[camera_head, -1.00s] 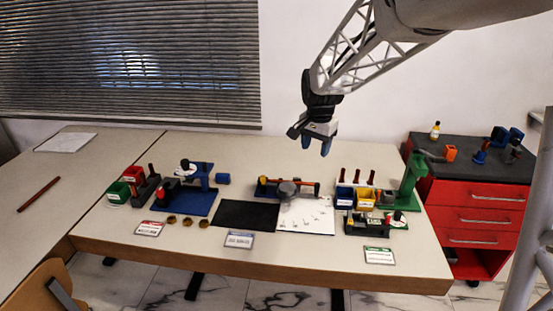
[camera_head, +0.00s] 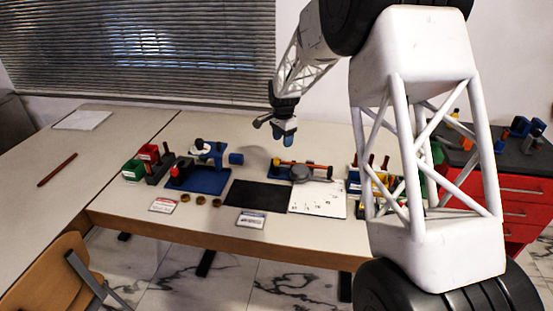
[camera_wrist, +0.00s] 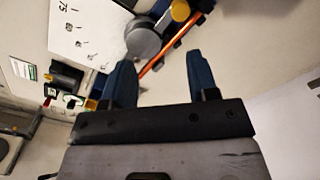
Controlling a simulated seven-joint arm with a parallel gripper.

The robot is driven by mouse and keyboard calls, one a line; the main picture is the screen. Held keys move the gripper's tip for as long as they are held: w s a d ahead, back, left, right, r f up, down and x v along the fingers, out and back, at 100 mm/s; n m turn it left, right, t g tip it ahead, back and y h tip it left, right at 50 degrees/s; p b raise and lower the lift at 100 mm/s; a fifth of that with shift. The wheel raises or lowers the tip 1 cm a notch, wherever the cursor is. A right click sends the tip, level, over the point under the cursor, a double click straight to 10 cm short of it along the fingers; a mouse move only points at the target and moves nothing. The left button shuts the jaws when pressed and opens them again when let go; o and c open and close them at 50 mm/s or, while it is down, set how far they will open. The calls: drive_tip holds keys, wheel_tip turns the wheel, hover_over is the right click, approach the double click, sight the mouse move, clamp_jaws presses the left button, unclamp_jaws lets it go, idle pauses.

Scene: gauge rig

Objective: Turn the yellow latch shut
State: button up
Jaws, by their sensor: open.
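A fixture on the table has a blue base (camera_head: 282,173), a grey round gauge (camera_head: 300,174) and an orange bar (camera_head: 318,166). A small yellow part (camera_head: 276,162), which looks like the latch, is at its left end. The yellow part (camera_wrist: 180,11) also shows at the top of the wrist view, near the grey gauge (camera_wrist: 143,37) and the orange bar (camera_wrist: 178,38). How far the latch is turned cannot be told. My gripper (camera_head: 284,140) is open and empty, above and behind the fixture, apart from it. It points down in the head view.
A black mat (camera_head: 260,195) and a white sheet (camera_head: 318,199) lie in front of the fixture. My arm hides much of the table's right side.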

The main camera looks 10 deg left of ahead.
sight(276, 158)
drive_tip(key=w+a+f, duration=0.1)
drive_tip(key=a+f, duration=0.1)
drive_tip(key=f, duration=0.1)
drive_tip(key=shift+w+a, duration=0.35)
drive_tip(key=shift+f, duration=3.85)
drive_tip(key=c, duration=0.9)
